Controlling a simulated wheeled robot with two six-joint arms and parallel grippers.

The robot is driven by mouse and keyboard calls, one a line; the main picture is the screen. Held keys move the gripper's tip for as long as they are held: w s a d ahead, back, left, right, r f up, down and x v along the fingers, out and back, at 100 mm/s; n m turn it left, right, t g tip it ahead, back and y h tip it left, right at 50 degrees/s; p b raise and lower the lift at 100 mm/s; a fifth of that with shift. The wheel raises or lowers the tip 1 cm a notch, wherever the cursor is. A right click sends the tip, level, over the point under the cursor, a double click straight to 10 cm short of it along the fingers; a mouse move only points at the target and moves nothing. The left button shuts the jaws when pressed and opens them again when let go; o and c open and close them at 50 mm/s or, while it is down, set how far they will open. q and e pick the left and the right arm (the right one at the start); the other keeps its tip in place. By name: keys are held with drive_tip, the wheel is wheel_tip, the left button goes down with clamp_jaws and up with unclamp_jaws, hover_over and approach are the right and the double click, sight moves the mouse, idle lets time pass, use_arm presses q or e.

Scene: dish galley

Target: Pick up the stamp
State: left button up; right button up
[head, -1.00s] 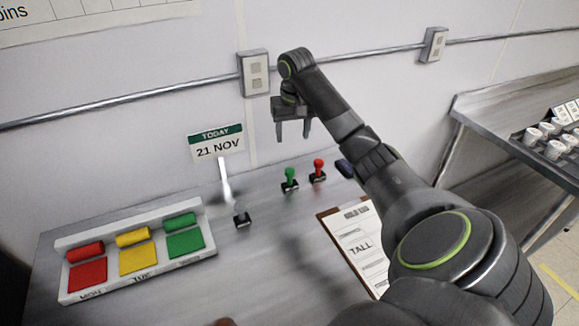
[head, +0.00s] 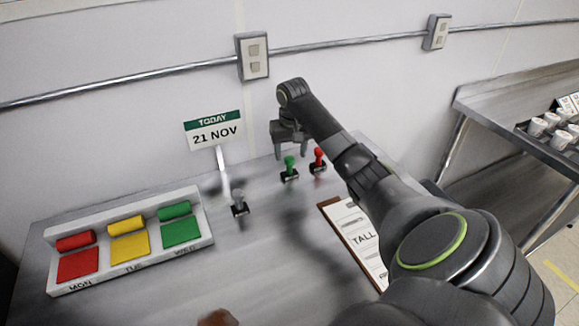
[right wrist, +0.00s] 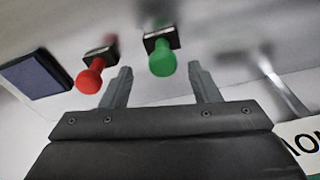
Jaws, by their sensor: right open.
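A green-handled stamp (head: 289,174) stands upright on the metal table. A red-handled stamp (head: 318,167) stands just to its right. In the right wrist view the green stamp (right wrist: 162,60) shows between the two fingers (right wrist: 160,72), and the red stamp (right wrist: 92,72) is outside the left finger. I cannot tell whether the fingers reach around the green handle. My left gripper is not in view.
A white holder (head: 205,225) with red, yellow and green pads stands at left. The date sign (head: 213,132) reads 21 NOV. A clipboard (head: 350,235) lies under my right arm. A dark pad (right wrist: 36,75) shows in the right wrist view.

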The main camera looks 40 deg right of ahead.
sight(289, 158)
drive_tip(key=f, duration=0.2)
drive_tip(key=f+p, duration=0.1)
drive_tip(key=f, duration=0.1)
drive_tip(key=shift+w+a+f, duration=0.1)
drive_tip(key=shift+w+f, duration=0.1)
drive_tip(key=shift+f, duration=0.15)
